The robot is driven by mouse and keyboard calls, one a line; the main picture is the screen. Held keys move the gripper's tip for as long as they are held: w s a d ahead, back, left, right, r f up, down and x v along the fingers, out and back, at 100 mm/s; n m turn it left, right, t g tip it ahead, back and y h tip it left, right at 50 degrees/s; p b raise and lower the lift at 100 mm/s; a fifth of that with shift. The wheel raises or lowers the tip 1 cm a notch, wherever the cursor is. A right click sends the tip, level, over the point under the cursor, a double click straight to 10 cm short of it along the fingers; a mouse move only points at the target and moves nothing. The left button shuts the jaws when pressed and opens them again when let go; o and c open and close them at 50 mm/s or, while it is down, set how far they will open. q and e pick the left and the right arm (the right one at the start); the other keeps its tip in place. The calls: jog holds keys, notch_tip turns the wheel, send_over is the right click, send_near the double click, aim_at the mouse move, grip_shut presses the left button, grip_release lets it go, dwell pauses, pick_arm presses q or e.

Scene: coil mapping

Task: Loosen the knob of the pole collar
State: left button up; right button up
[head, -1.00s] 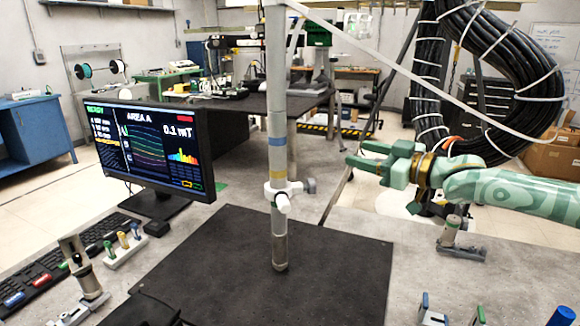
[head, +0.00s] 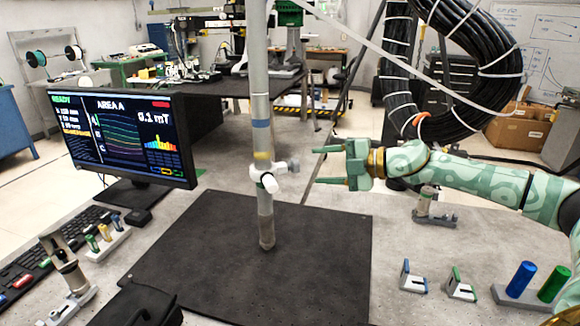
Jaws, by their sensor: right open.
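The grey pole (head: 261,110) stands upright on a black mat (head: 190,265), with a blue and a yellow band partway up. A white collar (head: 262,172) sits around it below the yellow band. A grey knob (head: 294,166) sticks out on the collar's right side, and a white stub (head: 270,184) points toward me. My right gripper (head: 318,165) is green, open and empty, its fingers pointing left toward the knob. A gap shows in the picture between the fingertips and the knob; depth is hard to judge. My left gripper is not in view.
A monitor (head: 125,140) stands left of the pole, with a keyboard (head: 45,262) in front. A thick black cable coil (head: 480,50) hangs at the upper right. Small clips and blue and green cylinders (head: 522,280) sit at the front right.

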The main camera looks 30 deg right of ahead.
aim_at(299, 166)
jog(key=x, duration=0.9)
jog(key=shift+w+a, duration=0.15)
jog(key=shift+a, duration=0.05)
jog(key=c, duration=1)
